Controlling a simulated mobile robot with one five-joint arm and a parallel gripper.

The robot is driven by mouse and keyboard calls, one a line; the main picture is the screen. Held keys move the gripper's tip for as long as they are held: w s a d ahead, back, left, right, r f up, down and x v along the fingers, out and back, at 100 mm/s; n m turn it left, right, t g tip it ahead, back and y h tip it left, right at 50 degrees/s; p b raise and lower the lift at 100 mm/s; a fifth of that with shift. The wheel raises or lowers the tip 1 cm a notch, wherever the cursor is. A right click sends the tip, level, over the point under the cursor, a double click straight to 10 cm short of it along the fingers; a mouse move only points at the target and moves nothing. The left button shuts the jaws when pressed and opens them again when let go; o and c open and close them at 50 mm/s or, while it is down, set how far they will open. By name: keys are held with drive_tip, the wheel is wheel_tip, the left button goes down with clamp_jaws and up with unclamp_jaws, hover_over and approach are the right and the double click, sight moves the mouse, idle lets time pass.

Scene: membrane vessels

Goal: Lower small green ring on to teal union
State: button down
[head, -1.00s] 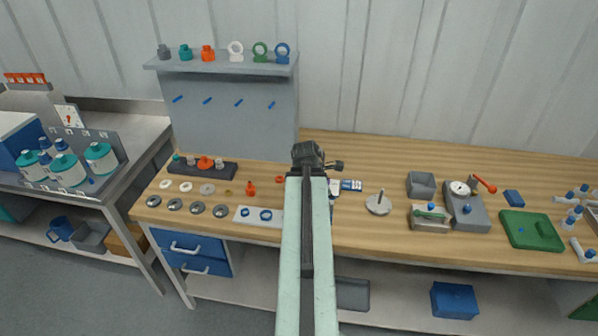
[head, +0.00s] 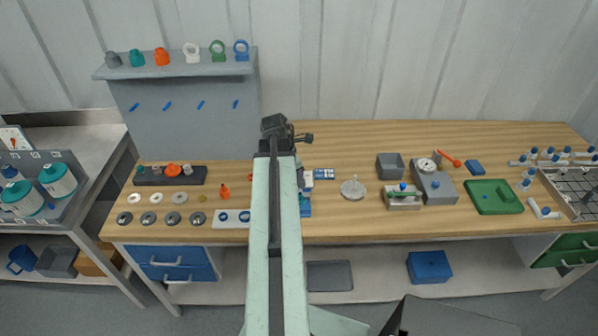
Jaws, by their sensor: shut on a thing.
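My gripper does not show; only my arm and the dark joint at its end are seen, and the arm hides what lies behind it. No small green ring shows in a grip. A green ring (head: 218,50) stands on the wall shelf between a white and a blue ring; I cannot tell if it is the task's ring. A teal fitting (head: 137,58) stands on the same shelf, between a grey and an orange one. A small teal piece (head: 141,171) sits at the left end of a dark block on the bench. Which is the teal union is unclear.
A blue and white device (head: 305,208) on the bench is partly hidden by my arm. Right of it stand a pale round disc (head: 353,188), a grey box (head: 391,166) and a green tray (head: 510,205). Washers and rings lie at the bench's left. Bare wood lies along the back.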

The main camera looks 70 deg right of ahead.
drive_tip(key=shift+f+b, duration=4)
drive_tip(key=shift+f, duration=0.05)
drive_tip(key=c, duration=1)
unclamp_jaws()
drive_tip(key=shift+w+r, duration=0.1)
drive_tip(key=shift+r, duration=0.1)
drive_tip(key=p+v, duration=0.7)
drive_tip(key=shift+w+a+r, duration=0.1)
drive_tip(key=shift+a+r, duration=0.05)
drive_tip(key=shift+r, duration=0.1)
